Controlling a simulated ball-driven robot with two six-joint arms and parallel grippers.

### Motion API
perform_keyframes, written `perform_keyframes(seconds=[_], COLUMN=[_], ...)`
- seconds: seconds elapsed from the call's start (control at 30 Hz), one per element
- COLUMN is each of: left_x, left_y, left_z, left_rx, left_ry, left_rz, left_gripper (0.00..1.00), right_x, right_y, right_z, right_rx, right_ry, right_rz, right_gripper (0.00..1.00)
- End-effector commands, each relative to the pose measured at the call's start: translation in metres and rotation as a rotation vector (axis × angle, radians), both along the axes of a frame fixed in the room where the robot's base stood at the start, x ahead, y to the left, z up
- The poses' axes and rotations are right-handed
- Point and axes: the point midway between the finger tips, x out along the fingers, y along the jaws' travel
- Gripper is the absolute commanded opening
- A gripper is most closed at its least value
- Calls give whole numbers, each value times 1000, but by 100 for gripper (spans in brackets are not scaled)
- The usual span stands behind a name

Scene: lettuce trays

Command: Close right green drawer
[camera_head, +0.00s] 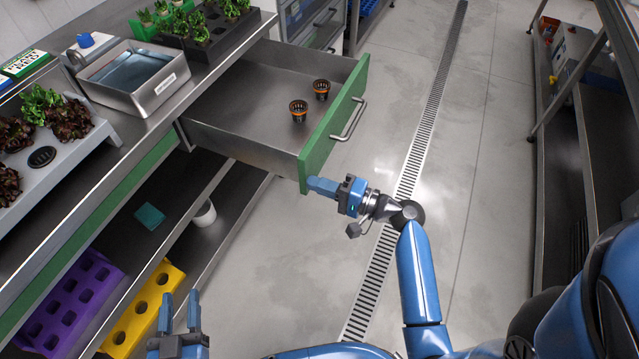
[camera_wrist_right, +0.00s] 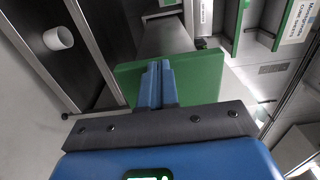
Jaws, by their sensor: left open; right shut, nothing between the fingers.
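The right green drawer is pulled out from the counter in the head view, its green front (camera_head: 335,130) facing right with a metal handle (camera_head: 349,120). Two small dark cups with orange bands, one (camera_head: 298,110) nearer and one (camera_head: 321,89) farther, stand inside it. My right gripper (camera_head: 312,184) is shut and empty, its fingertips at the near lower corner of the green front. In the right wrist view the shut fingers (camera_wrist_right: 155,72) overlap the green front (camera_wrist_right: 200,77); whether they touch it I cannot tell. My left gripper (camera_head: 180,312) is open and empty at the bottom left.
A metal basin (camera_head: 165,92) and lettuce trays stand on the counter. Below are a purple rack (camera_head: 92,271), a yellow rack (camera_head: 172,283) and a white pot (camera_head: 204,214), also in the right wrist view (camera_wrist_right: 58,38). The floor right of the drawer is clear around a drain grate (camera_head: 418,150).

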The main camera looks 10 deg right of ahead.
Motion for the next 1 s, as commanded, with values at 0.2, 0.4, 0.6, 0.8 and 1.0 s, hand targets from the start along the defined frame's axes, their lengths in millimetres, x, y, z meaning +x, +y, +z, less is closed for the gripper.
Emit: perform_keyframes(seconds=[0.2, 0.4, 0.6, 0.8, 1.0], left_x=[0, 0, 0, 0, 0], left_y=[0, 0, 0, 0, 0], left_z=[0, -1, -5, -13, -25], left_rx=[0, 0, 0, 0, 0], left_ry=[0, 0, 0, 0, 0], left_rz=[0, 0, 0, 0, 0], left_gripper=[43, 43, 43, 43, 43], right_x=[0, 7, 24, 53, 85], right_y=[0, 10, 39, 82, 128], right_z=[0, 0, 0, -1, -2], right_rx=[0, -1, 0, -1, 0], right_ry=[0, -1, -2, -4, -4], right_rz=[0, 3, 7, 7, 6], right_gripper=[0, 0, 0, 0, 0])
